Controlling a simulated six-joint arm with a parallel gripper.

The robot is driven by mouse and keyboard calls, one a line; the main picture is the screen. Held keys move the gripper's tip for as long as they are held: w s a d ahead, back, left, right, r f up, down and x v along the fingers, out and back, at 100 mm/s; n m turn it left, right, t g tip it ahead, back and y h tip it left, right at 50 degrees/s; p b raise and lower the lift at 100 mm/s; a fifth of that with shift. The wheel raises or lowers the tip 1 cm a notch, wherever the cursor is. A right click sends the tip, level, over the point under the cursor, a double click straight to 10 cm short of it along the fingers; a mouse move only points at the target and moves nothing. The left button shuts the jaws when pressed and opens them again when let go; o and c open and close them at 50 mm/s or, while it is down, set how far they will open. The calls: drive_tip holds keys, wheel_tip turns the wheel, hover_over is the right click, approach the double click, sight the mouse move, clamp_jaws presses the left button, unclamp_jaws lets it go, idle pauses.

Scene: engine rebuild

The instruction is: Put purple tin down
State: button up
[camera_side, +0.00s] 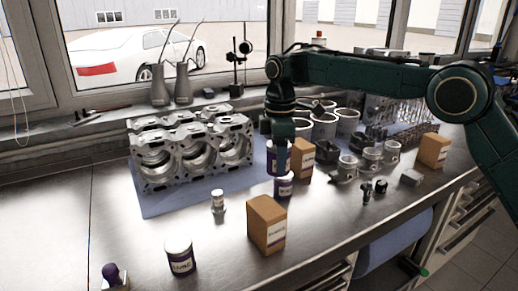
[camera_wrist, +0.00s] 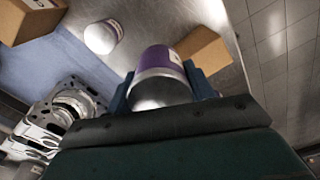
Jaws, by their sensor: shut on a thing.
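My gripper (camera_side: 279,141) is shut on the purple tin (camera_side: 277,161), a purple and white can, and holds it over the bench. In the wrist view the held purple tin (camera_wrist: 163,64) sits between the two blue fingers of my gripper (camera_wrist: 161,88). A second purple and white tin (camera_side: 284,186) stands just below the held one in the side view. I cannot tell whether the two touch. A white-topped tin (camera_wrist: 101,38) stands apart from the held one at the upper left of the wrist view.
Cardboard boxes stand close by, one in front (camera_side: 267,223) and one beside the held tin (camera_side: 302,158). A tin (camera_side: 180,257) and a small bottle (camera_side: 218,200) stand at front left. An engine block (camera_side: 190,150) rests on a blue mat (camera_side: 165,205).

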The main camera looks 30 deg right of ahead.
drive_tip(key=s+a+r+n, duration=0.1)
drive_tip(key=a+r+n, duration=0.1)
drive_tip(key=a, duration=0.5)
drive_tip(key=s+a+r+n, duration=0.1)
drive_tip(key=a+r+n, duration=0.2)
drive_tip(key=a+n, duration=0.2)
drive_tip(key=shift+s+a, duration=0.35)
drive_tip(key=shift+a, duration=0.6)
wheel_tip(320, 180, down, 16)
drive_tip(key=shift+r, duration=0.15)
drive_tip(key=shift+f, duration=2.15)
drive_tip(key=shift+f, duration=0.1)
